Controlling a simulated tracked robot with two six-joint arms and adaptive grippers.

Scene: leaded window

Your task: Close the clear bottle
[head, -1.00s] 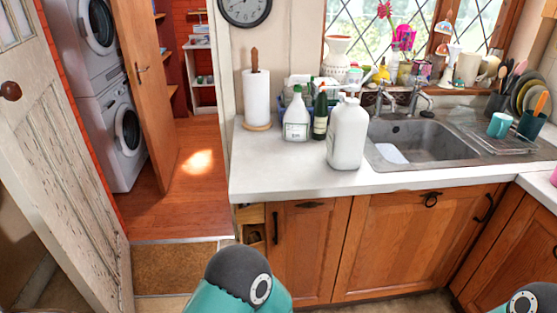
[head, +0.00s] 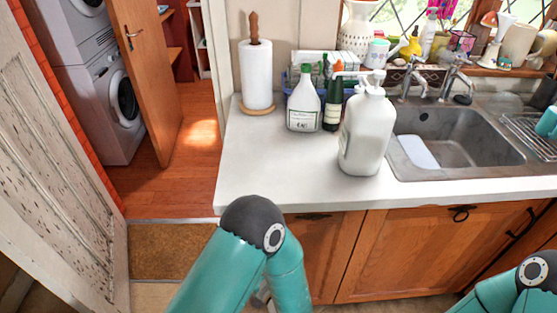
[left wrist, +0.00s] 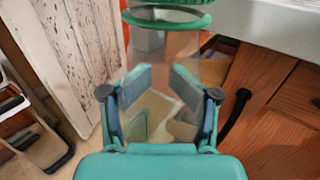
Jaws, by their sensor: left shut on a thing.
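In the left wrist view, a see-through vessel with a green ring (left wrist: 170,18) round it, which looks like the clear bottle, is between the fingers of my left gripper (left wrist: 162,82). The fingers stand apart and are shut on its clear body. Its outline is faint, and I cannot tell how its lid sits. It is held low, beside the cabinet front. In the head view my left arm's links hide the bottle and most of the gripper. My right gripper is out of view; only part of that arm shows at the lower right.
The white counter (head: 270,178) holds a large white pump bottle (head: 366,135), a white bottle with a green cap (head: 303,105), a dark bottle (head: 332,110) and a paper towel roll (head: 257,75). Its front left is clear. The sink (head: 460,140) is to the right.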

